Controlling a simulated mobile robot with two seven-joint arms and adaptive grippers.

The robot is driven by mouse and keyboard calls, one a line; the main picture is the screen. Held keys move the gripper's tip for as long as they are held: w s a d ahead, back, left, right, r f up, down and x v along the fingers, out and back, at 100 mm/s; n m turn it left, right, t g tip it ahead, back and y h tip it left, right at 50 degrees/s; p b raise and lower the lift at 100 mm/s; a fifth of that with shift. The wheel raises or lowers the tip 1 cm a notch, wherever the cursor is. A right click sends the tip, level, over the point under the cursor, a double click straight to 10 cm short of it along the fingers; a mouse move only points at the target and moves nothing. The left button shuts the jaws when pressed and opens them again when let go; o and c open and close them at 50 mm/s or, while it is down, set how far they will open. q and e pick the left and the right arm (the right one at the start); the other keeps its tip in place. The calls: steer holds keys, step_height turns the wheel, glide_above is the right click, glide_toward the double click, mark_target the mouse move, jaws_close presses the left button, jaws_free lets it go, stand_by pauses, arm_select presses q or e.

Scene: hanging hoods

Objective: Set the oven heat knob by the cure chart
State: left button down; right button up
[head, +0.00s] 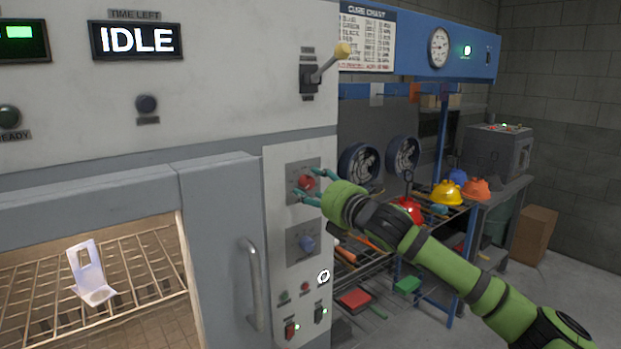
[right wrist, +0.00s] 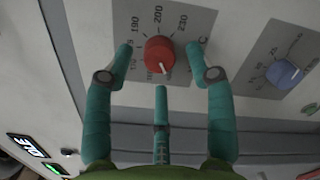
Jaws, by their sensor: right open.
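The red heat knob (head: 307,183) sits on a grey dial plate on the oven's front panel. In the right wrist view the red knob (right wrist: 158,55) has a white mark pointing toward the picture's bottom; 190, 200 and 230 are readable above it, and the other numbers are small or partly hidden. My right gripper (head: 304,185) is open around the knob. In the right wrist view its teal fingers (right wrist: 160,60) stand apart on both sides and below, with visible gaps. The cure chart (head: 366,40) hangs behind the oven; its rows are too small to read. My left gripper is not in view.
A blue knob (head: 307,243) is just below the red one. A vertical door handle (head: 251,285) stands left of the panel. The display (head: 137,41) reads IDLE. A pale bracket (head: 91,273) stands on the oven rack. Helmets, including a yellow one (head: 447,193), are behind my right arm.

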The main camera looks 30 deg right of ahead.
steer(key=shift+w, duration=0.8)
jaws_close()
steer(key=shift+f, duration=0.1)
steer(key=shift+p, duration=0.4)
steer(key=m+p, duration=0.2)
steer(key=m, duration=0.1)
steer(key=shift+m+g+p, duration=0.3)
steer(key=shift+m+p, duration=0.85)
steer(key=shift+m, duration=1.05)
